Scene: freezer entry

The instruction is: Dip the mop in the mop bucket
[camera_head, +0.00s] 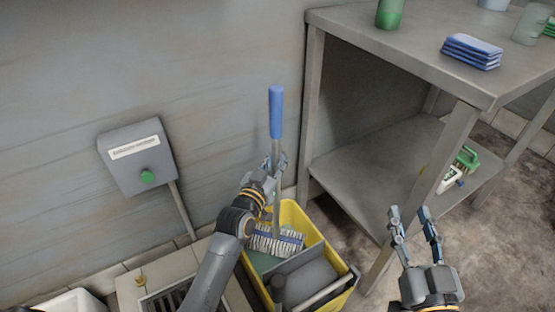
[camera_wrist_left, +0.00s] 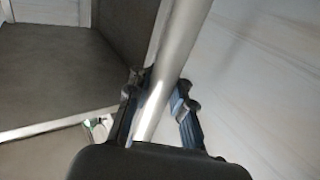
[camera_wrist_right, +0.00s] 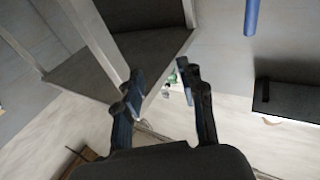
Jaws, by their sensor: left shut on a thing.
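The mop (camera_head: 276,112) stands nearly upright, with a blue grip at the top, a grey shaft and a striped head (camera_head: 277,241). The head is within the outline of the yellow mop bucket (camera_head: 338,262), over its back compartment; I cannot tell how deep it sits. My left gripper (camera_head: 273,168) is shut on the mop shaft, which also crosses between its fingers in the left wrist view (camera_wrist_left: 165,85). My right gripper (camera_head: 411,218) is open and empty, right of the bucket. In the right wrist view the blue mop grip (camera_wrist_right: 251,16) shows at the top right.
A metal table (camera_head: 405,48) stands at the right, with blue folded cloths (camera_head: 471,51) and a green container (camera_head: 389,13) on top. Its lower shelf holds a green brush (camera_head: 466,158) and a white bottle (camera_head: 449,180).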

